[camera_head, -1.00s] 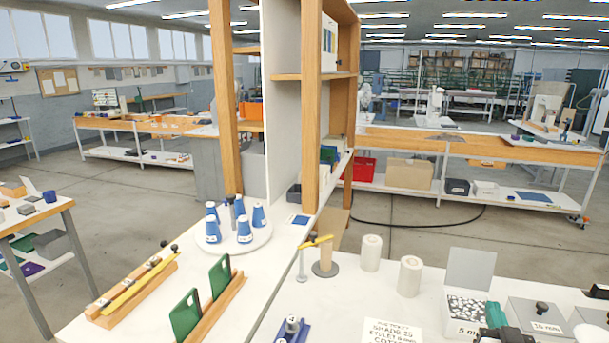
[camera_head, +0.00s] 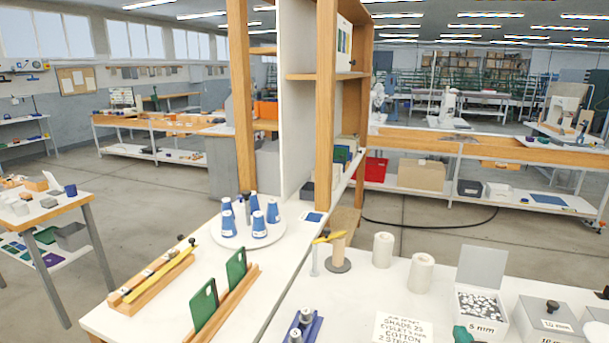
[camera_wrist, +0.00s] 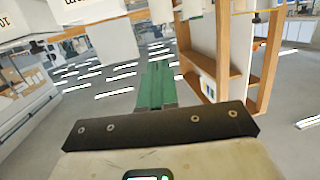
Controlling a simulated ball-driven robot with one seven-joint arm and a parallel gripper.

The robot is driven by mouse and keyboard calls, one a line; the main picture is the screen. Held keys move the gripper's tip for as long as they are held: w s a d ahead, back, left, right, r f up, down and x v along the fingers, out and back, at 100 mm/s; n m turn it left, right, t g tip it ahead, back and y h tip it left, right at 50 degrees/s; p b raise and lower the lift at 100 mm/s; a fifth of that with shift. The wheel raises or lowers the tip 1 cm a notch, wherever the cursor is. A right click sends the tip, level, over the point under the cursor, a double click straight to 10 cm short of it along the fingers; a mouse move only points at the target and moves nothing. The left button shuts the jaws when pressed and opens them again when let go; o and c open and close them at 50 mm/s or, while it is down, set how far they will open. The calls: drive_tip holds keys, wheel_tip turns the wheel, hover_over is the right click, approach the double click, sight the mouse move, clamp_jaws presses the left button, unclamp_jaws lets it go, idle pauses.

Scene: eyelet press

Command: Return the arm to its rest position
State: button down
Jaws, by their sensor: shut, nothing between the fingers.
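My gripper (camera_wrist: 157,85) shows in the wrist view as two green fingers pressed together, shut and empty, beyond a dark bracket. The wrist view looks turned over, with ceiling lights low in the picture and the white worktop along the top. The fingers point out into open room, left of the wooden shelf frame (camera_wrist: 237,50), and touch nothing. In the head view only a small green piece, which looks like my gripper's tip, shows at the bottom edge near the eyelet box. The rest of my arm is out of view there.
On the white worktop stand an open eyelet box (camera_head: 482,306), a lidded box (camera_head: 545,318), two pale spools (camera_head: 383,250), a printed card (camera_head: 403,328) and blue cones on a round tray (camera_head: 272,236). A tall wooden shelf post (camera_head: 326,110) rises behind. Floor is open at left.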

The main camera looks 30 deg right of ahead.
drive_tip(key=a+f+n+g+y, duration=0.1)
drive_tip(key=a+f+y, duration=0.1)
drive_tip(key=a, duration=0.4)
drive_tip(key=a+f+n+g+y, duration=0.1)
drive_tip(key=a+f+n+y, duration=0.1)
drive_tip(key=a, duration=0.4)
drive_tip(key=a+f+n+g+y, duration=0.1)
drive_tip(key=a+f+n+y, duration=0.1)
drive_tip(key=a, duration=0.3)
drive_tip(key=shift+w+a+f+g+y, duration=0.1)
drive_tip(key=shift+a+f+g+y, duration=0.35)
drive_tip(key=shift+y, duration=0.45)
drive_tip(key=s+a+f+n+g+y, duration=0.2)
drive_tip(key=s+a+f+n+g, duration=0.15)
drive_tip(key=s+a, duration=0.4)
drive_tip(key=s+d+f+g, duration=0.1)
drive_tip(key=s+f+g, duration=0.2)
drive_tip(key=s, duration=0.5)
drive_tip(key=shift+s+f+m+g, duration=0.35)
drive_tip(key=shift+f+g, duration=0.05)
drive_tip(key=shift+f, duration=0.4)
